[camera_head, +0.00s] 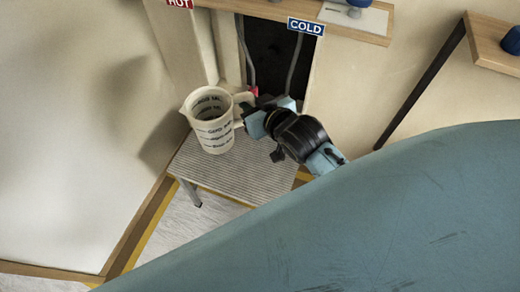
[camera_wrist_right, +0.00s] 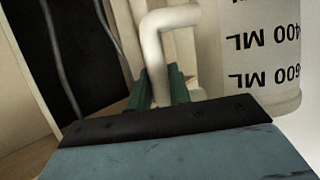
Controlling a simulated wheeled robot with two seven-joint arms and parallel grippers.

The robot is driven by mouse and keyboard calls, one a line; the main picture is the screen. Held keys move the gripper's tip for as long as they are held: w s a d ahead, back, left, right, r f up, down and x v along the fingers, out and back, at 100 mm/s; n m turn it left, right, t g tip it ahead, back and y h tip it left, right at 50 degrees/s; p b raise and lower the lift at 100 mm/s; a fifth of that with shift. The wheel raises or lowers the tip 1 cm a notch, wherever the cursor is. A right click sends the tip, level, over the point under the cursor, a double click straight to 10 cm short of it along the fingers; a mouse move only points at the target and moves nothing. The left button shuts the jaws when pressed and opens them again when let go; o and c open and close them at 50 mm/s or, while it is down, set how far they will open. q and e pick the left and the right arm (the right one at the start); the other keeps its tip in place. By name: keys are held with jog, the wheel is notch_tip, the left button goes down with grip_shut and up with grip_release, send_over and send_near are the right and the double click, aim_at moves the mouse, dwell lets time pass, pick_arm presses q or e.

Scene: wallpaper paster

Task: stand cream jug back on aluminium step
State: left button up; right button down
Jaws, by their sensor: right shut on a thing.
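The cream jug (camera_head: 211,125) has dark volume marks and looks upright in the head view, over the aluminium step (camera_head: 235,172), a ribbed metal platform on legs. I cannot tell whether its base touches the step. My right gripper (camera_head: 246,113) comes from the right and is shut on the jug's handle. In the right wrist view the handle (camera_wrist_right: 158,65) passes between the green fingers (camera_wrist_right: 158,95), and the jug's marked side (camera_wrist_right: 265,45) is at the right, its marks upside down. My left gripper is not in view.
Behind the step is a dark opening (camera_head: 272,50) with pipes, below a wooden shelf with HOT (camera_head: 180,3) and COLD (camera_head: 305,26) labels. A pale wall panel (camera_head: 70,120) stands at left. Another wooden shelf (camera_head: 490,45) is at upper right. A large blue surface hides the lower right.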

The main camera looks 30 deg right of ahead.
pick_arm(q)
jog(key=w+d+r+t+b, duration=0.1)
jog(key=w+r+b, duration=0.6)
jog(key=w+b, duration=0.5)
pick_arm(e)
jog(key=w+d+f+b, duration=0.35)
jog(key=d+f, duration=0.45)
jog(key=f, duration=0.4)
jog(key=w+d+f+b, duration=0.2)
jog(key=w+d+f, duration=0.3)
jog(key=d+f, duration=0.5)
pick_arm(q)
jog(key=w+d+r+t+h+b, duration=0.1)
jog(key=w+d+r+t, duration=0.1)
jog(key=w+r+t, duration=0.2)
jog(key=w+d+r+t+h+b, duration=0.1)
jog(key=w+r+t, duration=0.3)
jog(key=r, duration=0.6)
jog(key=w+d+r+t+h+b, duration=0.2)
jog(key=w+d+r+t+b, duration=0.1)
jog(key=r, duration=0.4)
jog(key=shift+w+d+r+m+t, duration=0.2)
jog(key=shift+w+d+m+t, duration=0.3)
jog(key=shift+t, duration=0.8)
pick_arm(e)
notch_tip(320, 180, down, 12)
jog(key=a, duration=0.2)
